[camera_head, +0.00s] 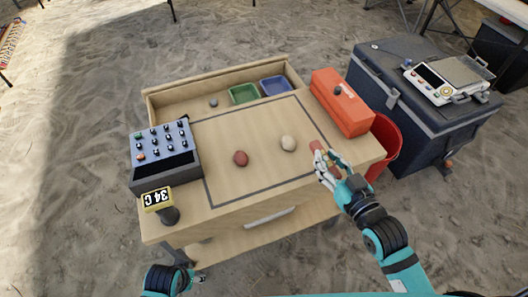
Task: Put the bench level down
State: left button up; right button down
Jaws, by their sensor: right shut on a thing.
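My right gripper (326,166) is at the right front part of the wooden bench (225,190), by the dark outline on its top. It is shut on a small reddish-brown thing, the bench level (316,147), which is mostly hidden by the fingers. I cannot tell whether the level touches the bench top. My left gripper (198,277) is low at the bottom left, in front of the bench; its fingers are too small to read.
A dark red stone (240,158) and a cream stone (288,143) lie inside the outline. Green (243,94) and blue (276,86) trays are at the back. An orange toolbox (342,103) stands right, a knobbed box (165,175) and display (158,200) left. A red bucket (385,145) is beside the bench.

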jog(key=b, duration=0.2)
send_over(269, 162)
jog(key=shift+w+f, duration=0.1)
jog(key=shift+f, duration=0.55)
pick_arm(q)
jog(key=w+v, duration=0.2)
jog(key=v, duration=0.8)
jog(key=shift+w+r+t+b, duration=0.35)
jog(key=shift+r+t+b, duration=0.05)
jog(key=shift+r, duration=0.1)
pick_arm(e)
jog(key=shift+f, duration=1.75)
jog(key=shift+f, duration=0.1)
jog(key=c, duration=1.1)
grip_release()
pick_arm(q)
jog(key=shift+r, duration=0.1)
